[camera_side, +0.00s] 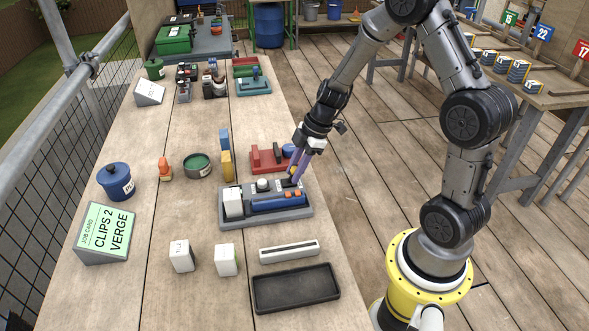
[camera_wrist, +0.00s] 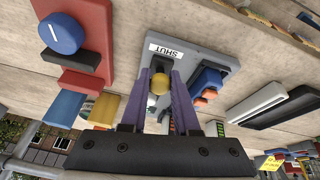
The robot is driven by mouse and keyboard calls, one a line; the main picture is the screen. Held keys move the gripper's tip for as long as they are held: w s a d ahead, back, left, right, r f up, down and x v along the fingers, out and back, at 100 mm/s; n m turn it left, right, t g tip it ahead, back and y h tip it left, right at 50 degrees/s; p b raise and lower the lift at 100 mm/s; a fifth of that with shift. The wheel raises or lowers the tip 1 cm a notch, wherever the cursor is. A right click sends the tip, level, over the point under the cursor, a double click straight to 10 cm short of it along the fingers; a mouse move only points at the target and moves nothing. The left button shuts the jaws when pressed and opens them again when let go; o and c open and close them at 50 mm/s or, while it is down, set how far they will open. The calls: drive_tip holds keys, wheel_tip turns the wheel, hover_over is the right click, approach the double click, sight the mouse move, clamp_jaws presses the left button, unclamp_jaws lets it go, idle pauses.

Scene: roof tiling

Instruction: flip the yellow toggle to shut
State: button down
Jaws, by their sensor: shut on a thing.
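The yellow toggle (camera_wrist: 160,84) stands on a dark mount on the grey panel (camera_side: 306,212), near a white label (camera_wrist: 166,50) that reads SHUT. My gripper (camera_side: 290,178) reaches down to the right end of this panel. In the wrist view its two purple fingers (camera_wrist: 160,88) are on either side of the toggle's yellow end, shut on it. In the side view the fingers largely hide the toggle. I cannot tell which way the toggle leans.
The panel also carries a blue part (camera_side: 275,202) with orange buttons and a white block (camera_side: 233,203). A red unit (camera_side: 265,160) with a blue knob (camera_wrist: 60,33) stands close behind. A black tray (camera_side: 295,288) and white bar (camera_side: 289,250) lie in front.

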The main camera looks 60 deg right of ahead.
idle(0.3)
drive_tip(key=c, duration=0.7)
unclamp_jaws()
drive_tip(key=shift+o, duration=0.2)
drive_tip(key=shift+r, duration=0.1)
drive_tip(key=v, duration=1.3)
drive_tip(key=shift+d+r, duration=0.2)
drive_tip(key=shift+r, duration=0.1)
drive_tip(key=shift+a, duration=0.1)
